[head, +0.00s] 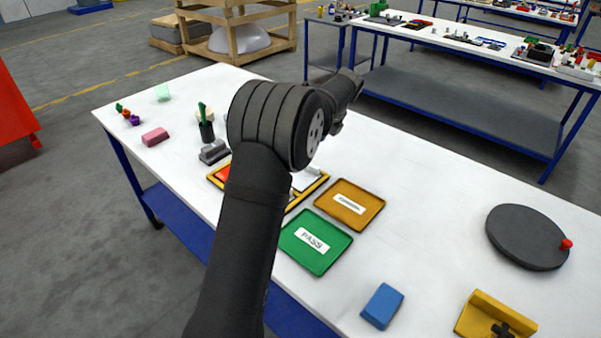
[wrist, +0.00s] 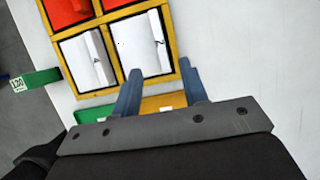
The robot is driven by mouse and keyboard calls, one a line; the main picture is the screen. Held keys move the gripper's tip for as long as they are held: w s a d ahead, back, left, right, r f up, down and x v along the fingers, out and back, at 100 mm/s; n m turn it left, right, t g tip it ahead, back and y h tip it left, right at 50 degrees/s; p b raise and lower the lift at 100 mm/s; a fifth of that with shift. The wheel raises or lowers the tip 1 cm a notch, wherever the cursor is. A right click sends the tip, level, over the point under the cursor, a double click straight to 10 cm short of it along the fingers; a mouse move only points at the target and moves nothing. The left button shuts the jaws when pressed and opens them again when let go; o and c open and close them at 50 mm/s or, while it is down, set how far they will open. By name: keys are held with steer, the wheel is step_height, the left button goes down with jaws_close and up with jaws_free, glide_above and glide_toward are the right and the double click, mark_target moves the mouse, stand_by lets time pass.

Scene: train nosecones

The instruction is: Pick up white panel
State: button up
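A yellow-framed tray (wrist: 110,12) has compartments with red panels (wrist: 68,10) at the top of the wrist view. Below them are a left white panel (wrist: 80,62) and a right white panel (wrist: 140,45), in separate compartments. My gripper (wrist: 158,68) is open, its two blue-grey fingers apart with nothing seen between them. The fingertips appear over the lower edge of the right white panel's compartment; I cannot tell their height. In the head view my arm covers much of the tray, leaving white (head: 303,180) and red (head: 223,173) parts visible. My fingers are hidden there.
A green tray labelled PASS (head: 295,256) and an orange tray (head: 372,201) lie close by. A blue block (head: 382,306), a yellow fixture (head: 480,312) and a dark round disc (head: 526,237) stand farther right. The tabletop (head: 440,200) between is clear.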

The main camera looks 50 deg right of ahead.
steer(key=x, duration=1.1)
steer(key=shift+s+f, duration=0.2)
steer(key=shift+s, duration=0.1)
jaws_close()
